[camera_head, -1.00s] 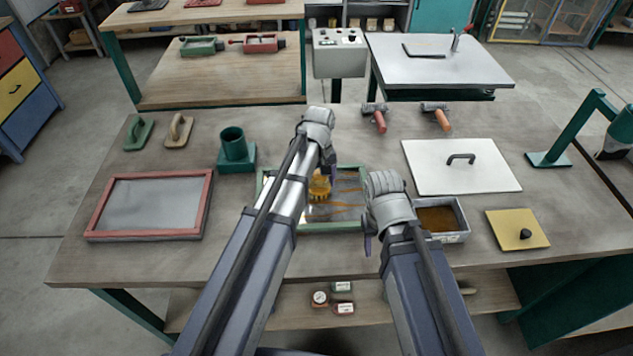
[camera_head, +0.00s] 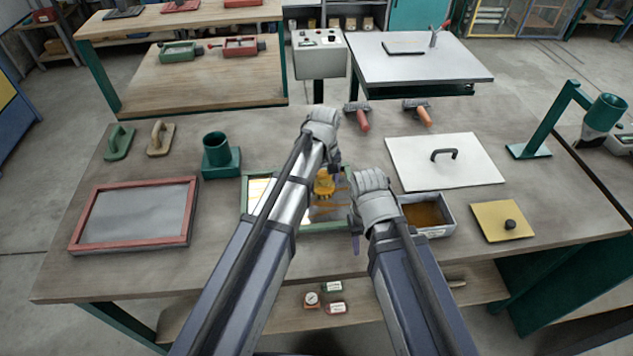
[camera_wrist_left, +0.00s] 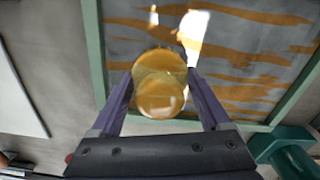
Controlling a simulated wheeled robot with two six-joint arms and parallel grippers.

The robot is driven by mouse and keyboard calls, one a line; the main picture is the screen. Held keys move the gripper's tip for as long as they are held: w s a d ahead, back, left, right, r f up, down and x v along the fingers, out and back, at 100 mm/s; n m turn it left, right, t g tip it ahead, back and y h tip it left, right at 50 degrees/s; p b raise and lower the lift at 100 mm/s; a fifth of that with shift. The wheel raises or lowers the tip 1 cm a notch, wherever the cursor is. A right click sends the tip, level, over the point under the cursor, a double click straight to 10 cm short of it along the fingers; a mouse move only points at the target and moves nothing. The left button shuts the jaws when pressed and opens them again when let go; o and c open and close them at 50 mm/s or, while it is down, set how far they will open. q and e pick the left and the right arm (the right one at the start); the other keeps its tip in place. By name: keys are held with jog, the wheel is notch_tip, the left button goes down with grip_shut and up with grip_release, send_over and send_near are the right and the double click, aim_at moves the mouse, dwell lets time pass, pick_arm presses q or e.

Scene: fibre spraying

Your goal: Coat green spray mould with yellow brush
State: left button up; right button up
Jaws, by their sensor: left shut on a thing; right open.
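The green spray mould (camera_head: 244,206) lies flat in the middle of the table, partly hidden behind my arms. Its grey panel carries uneven orange-brown streaks, clear in the left wrist view (camera_wrist_left: 225,62). My left gripper (camera_head: 329,172) is shut on the yellow brush (camera_head: 324,186), which is over the right part of the mould. In the left wrist view the brush (camera_wrist_left: 160,88) shows between the two purple fingers (camera_wrist_left: 160,100). I cannot tell whether its bristles touch the panel. My right gripper (camera_head: 356,225) is open and empty by the mould's right edge.
A metal tray of brown liquid (camera_head: 447,228) stands right of my right gripper. A white lidded board (camera_head: 410,172), a yellow plate (camera_head: 490,222), a red-framed screen (camera_head: 75,240) and a green cup stand (camera_head: 221,158) lie around. Two rollers (camera_head: 362,120) lie behind.

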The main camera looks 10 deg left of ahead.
pick_arm(q)
jog(key=shift+w+d, duration=0.1)
jog(key=shift+d, duration=0.25)
jog(key=shift+f, duration=0.1)
pick_arm(e)
jog(key=shift+f, duration=0.1)
pick_arm(q)
jog(key=shift+a, duration=0.1)
jog(key=shift+s+a, duration=0.25)
jog(key=shift+a, duration=0.45)
jog(key=shift+s+a, duration=0.2)
jog(key=shift+a, duration=0.6)
